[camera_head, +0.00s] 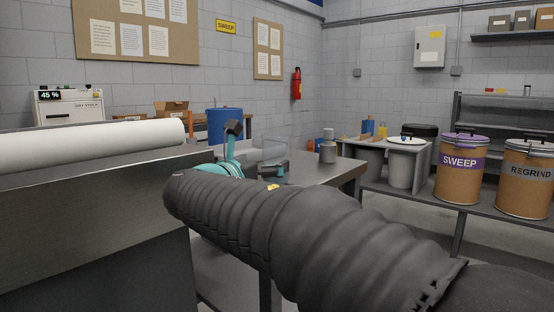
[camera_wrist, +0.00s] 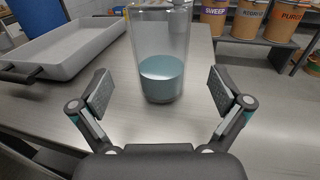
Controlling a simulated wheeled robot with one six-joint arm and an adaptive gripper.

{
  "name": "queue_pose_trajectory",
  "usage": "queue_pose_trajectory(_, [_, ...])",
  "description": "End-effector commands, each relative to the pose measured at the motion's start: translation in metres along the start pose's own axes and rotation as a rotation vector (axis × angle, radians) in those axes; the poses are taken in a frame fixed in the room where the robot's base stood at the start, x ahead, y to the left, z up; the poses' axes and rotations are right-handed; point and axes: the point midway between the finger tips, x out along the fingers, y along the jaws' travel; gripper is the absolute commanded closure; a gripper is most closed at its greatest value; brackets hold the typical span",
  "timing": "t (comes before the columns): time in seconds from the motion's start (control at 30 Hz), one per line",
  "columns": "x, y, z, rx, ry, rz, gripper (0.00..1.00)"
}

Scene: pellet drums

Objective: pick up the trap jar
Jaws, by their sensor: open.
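The trap jar (camera_wrist: 162,78) is a clear upright cylinder with blue-grey contents in its lower part. It stands on the grey table in the wrist view, ahead of my gripper and in line with the gap. Its top is cut off by the frame edge. My gripper (camera_wrist: 160,92) is open and empty, with one finger to each side of the jar's line and apart from it. In the head view my gripper (camera_head: 256,150) shows teal joints beyond my dark arm. A pale see-through shape sits by it, partly hidden; I cannot tell its outline.
A grey tray (camera_wrist: 72,48) with dark handles lies left of the jar. The table (camera_head: 345,172) has its edge at the right, with bare top nearby. A grey container (camera_head: 328,152) stands farther back. The SWEEP drum (camera_head: 461,170) and REGRIND drum (camera_head: 527,180) stand on a right-hand bench.

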Motion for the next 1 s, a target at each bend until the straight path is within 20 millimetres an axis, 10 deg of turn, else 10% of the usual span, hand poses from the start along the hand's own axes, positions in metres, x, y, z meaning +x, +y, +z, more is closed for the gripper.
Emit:
queue_pose_trajectory(0.87, [0.063,0.0,0.001,0.001,0.001,0.002,0.0])
queue_pose_trajectory(1.0, [0.063,0.0,0.001,0.001,0.001,0.002,0.28])
